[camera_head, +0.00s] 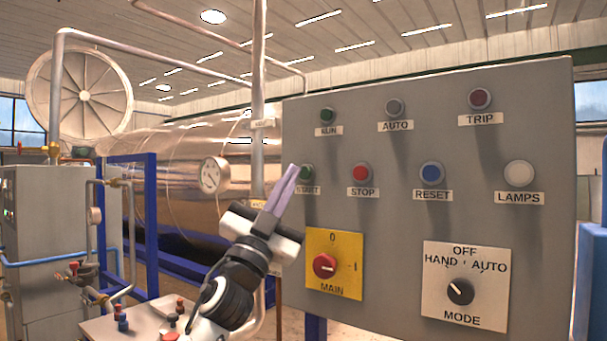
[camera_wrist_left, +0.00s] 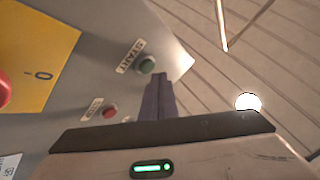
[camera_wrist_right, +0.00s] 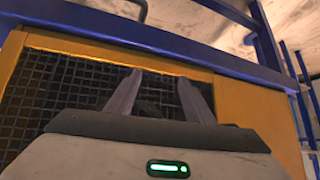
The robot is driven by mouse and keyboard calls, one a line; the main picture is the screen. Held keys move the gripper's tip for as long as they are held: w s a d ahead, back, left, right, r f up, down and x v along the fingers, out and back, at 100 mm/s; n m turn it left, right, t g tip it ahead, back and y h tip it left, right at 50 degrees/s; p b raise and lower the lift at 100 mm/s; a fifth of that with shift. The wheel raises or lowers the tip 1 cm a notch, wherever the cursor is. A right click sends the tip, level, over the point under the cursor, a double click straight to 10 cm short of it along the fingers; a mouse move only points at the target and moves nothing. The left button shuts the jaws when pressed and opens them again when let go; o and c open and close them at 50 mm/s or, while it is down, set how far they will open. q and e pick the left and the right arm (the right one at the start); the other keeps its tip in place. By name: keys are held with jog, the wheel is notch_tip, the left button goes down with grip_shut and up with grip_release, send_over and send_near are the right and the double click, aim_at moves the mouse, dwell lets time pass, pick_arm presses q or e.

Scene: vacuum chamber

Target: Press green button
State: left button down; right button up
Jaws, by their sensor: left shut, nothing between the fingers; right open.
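The green START button (camera_head: 306,173) is on the left side of the grey control panel (camera_head: 390,220), above its START label. It also shows in the left wrist view (camera_wrist_left: 146,65). My left gripper (camera_head: 292,168) is shut and empty, its fingertips just left of the button in the head view. In the left wrist view the closed fingers (camera_wrist_left: 159,78) point near the button; I cannot tell whether they touch it. My right gripper (camera_wrist_right: 160,75) shows only in the right wrist view, open and empty, in front of a dark mesh in a yellow frame.
The red STOP button (camera_head: 360,173) and blue RESET button (camera_head: 432,173) sit right of START. A yellow MAIN switch (camera_head: 325,265) and MODE knob (camera_head: 460,291) are below. A dark green RUN lamp (camera_head: 327,115) is above. A metal pipe (camera_head: 258,60) stands left of the panel.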

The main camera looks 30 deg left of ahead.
pick_arm(q)
jog(key=shift+w, duration=0.1)
dwell(0.7)
jog(key=shift+w, duration=0.35)
jog(key=shift+w, duration=0.4)
dwell(0.7)
jog(key=shift+s, duration=0.85)
jog(key=shift+s, duration=0.1)
jog(key=shift+s+a+p, duration=0.2)
jog(key=shift+s+p, duration=0.2)
jog(key=shift+s, duration=2)
